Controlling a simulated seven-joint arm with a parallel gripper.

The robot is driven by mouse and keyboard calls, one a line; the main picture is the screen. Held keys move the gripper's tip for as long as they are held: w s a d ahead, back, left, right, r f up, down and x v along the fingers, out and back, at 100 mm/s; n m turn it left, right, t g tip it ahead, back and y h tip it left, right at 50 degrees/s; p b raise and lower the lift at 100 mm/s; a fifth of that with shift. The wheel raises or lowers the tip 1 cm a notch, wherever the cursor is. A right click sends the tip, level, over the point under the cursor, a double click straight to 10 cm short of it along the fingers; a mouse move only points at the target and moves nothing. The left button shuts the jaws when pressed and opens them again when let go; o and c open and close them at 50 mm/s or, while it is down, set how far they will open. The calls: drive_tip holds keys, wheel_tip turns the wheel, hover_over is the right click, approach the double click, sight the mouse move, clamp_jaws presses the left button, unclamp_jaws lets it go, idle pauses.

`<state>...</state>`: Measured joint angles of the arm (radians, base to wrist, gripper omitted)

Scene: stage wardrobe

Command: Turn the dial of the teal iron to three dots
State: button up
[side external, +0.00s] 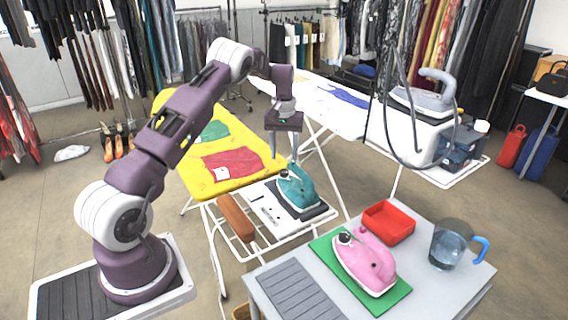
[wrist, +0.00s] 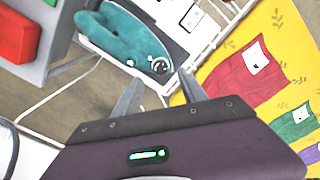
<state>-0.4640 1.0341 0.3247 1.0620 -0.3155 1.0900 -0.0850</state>
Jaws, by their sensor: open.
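The teal iron (side external: 299,190) lies on a dark pad (side external: 318,212) on the white wire rack at the end of the yellow ironing board. In the wrist view the teal iron (wrist: 118,36) is at the upper left. A small round dial (wrist: 158,65) shows at its near end, but its markings are too small to read. My gripper (side external: 284,157) points down above and behind the iron, open and empty. In the wrist view my gripper (wrist: 161,76) has its fingertips on either side of the dial in the picture; I see no contact.
The yellow board (side external: 180,128) carries red and green cloth pieces. A pink iron (side external: 364,262) on a green mat, a red tray (side external: 389,222) and a jug (side external: 452,245) stand on the grey table. A brown-handled object (side external: 235,217) lies beside the teal iron.

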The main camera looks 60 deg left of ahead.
drive_tip(key=shift+r, duration=0.6)
drive_tip(key=shift+r, duration=0.4)
wheel_tip(320, 180, up, 5)
hover_over(284, 171)
wheel_tip(284, 171, down, 13)
drive_tip(key=n, duration=1.3)
clamp_jaws()
